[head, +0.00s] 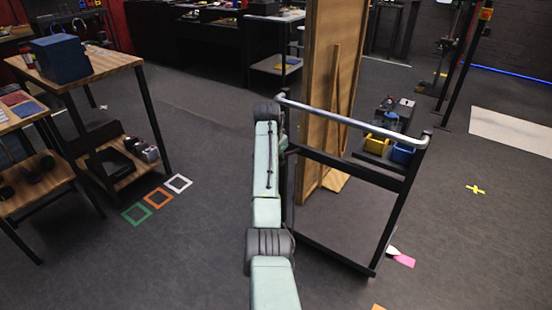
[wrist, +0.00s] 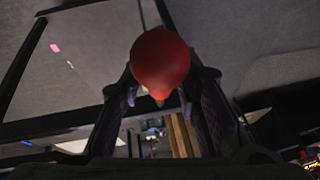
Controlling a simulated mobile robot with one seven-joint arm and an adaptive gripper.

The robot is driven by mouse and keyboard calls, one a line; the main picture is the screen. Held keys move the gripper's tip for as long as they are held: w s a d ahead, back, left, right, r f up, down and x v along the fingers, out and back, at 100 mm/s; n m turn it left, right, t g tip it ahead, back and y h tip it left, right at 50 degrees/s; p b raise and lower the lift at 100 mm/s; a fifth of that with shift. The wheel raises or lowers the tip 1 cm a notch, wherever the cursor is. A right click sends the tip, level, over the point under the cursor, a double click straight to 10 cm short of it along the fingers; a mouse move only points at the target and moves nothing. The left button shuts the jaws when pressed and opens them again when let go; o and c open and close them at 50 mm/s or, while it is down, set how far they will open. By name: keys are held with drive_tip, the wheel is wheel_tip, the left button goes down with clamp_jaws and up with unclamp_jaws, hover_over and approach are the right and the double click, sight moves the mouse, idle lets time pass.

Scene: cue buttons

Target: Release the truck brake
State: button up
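The truck is a dark-framed cart with a pale handle bar (head: 350,122), in the middle right of the head view. A red ball knob (wrist: 160,62), with a short stem partly showing below it, fills the upper middle of the wrist view; I take it for the brake knob. My gripper (wrist: 163,80) has its two dark fingers spread to either side of the knob. They look open, and contact with the knob is not clear. In the head view my arm reaches the handle's left end, and the gripper and knob are hidden there.
A wooden workbench (head: 95,66) stands at left. Green, orange and white floor squares (head: 158,198) lie nearby. The floor between bench and truck is clear.

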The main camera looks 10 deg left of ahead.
drive_tip(key=shift+o, duration=0.8)
drive_tip(key=shift+f, duration=0.1)
drive_tip(key=shift+a, duration=0.1)
drive_tip(key=v, duration=1.2)
drive_tip(key=shift+a, duration=0.1)
